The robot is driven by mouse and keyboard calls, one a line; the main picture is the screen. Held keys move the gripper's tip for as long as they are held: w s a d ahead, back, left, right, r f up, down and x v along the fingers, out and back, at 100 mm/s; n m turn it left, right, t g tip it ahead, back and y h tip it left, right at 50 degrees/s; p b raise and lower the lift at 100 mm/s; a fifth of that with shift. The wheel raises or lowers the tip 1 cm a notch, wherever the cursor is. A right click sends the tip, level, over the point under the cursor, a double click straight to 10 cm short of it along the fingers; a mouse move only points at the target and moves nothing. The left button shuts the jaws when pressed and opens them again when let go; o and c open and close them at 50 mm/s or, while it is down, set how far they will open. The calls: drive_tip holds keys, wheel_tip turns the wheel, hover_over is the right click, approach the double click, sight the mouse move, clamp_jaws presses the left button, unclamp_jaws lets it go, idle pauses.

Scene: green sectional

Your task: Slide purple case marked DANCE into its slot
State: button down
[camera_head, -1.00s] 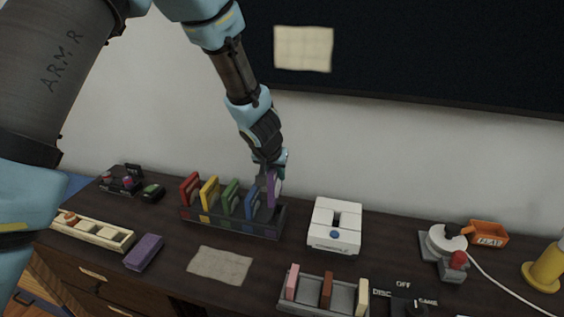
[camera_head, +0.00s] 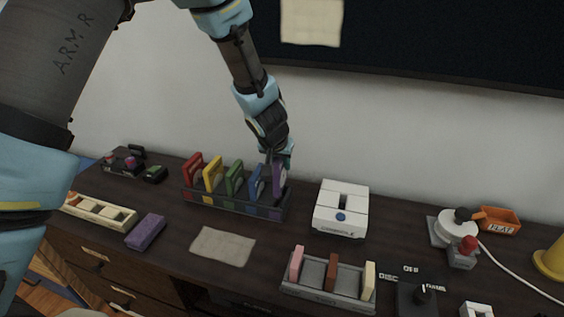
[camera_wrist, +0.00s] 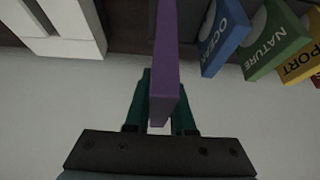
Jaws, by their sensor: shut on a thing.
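My gripper (camera_head: 277,158) is shut on the upper end of the purple case (camera_head: 279,181). In the wrist view the purple case (camera_wrist: 165,60) stands edge-on between the green fingers (camera_wrist: 160,105), so its label is hidden. The case is upright at the right end of the dark rack (camera_head: 230,206), beside the blue case (camera_head: 256,182). Its lower end is behind the rack's front wall, and I cannot tell how deep it sits. The red (camera_head: 193,170), yellow (camera_head: 213,175) and green (camera_head: 234,180) cases stand in the rack to the left.
A white console (camera_head: 341,207) stands close to the right of the rack. A purple block (camera_head: 146,231) and a beige cloth (camera_head: 223,246) lie in front. A grey tray (camera_head: 325,290) with small blocks is nearer. The wall is close behind the rack.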

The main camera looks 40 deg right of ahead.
sight(275, 168)
drive_tip(key=shift+f+b, duration=0.65)
drive_tip(key=shift+f, duration=0.35)
drive_tip(key=shift+p, duration=0.5)
idle(1.0)
drive_tip(key=shift+f+b, duration=2.35)
drive_tip(key=shift+f, duration=0.5)
drive_tip(key=c, duration=0.7)
unclamp_jaws()
drive_tip(key=shift+r, duration=0.1)
drive_tip(key=p+v, duration=0.1)
drive_tip(key=v, duration=0.9)
drive_tip(key=shift+s+a+r, duration=0.1)
drive_tip(key=shift+r, duration=0.15)
drive_tip(key=shift+a, duration=0.1)
